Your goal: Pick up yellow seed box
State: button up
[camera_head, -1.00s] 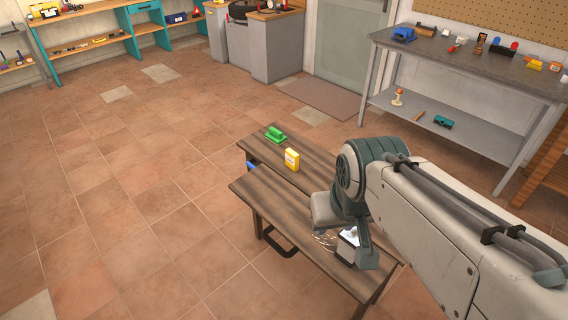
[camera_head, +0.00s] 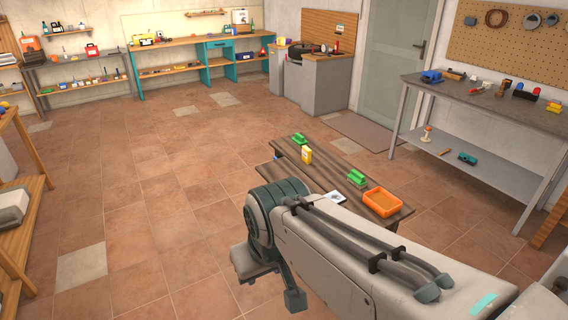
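The yellow seed box (camera_head: 307,156) stands upright on the far part of a low dark wooden bench (camera_head: 325,165), with a white patch on its front. My arm's end, with what looks like my gripper (camera_head: 270,278), is at the lower middle, left of and nearer than the bench. It is apart from the box. Its fingers cannot be made out clearly, and nothing held can be seen.
A green item (camera_head: 299,139) lies behind the box. Another green item (camera_head: 357,178), an orange tray (camera_head: 383,202) and a white card (camera_head: 335,197) are on the bench. A grey workbench (camera_head: 490,105) stands right. The tiled floor at left is open.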

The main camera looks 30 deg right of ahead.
aim_at(306, 151)
jog(key=u, duration=0.3)
jog(key=i, duration=2.6)
jog(key=z, duration=1.15)
jog(key=i, duration=0.85)
jog(key=z, duration=1.25)
jog(key=i, duration=0.35)
jog(key=z, duration=0.25)
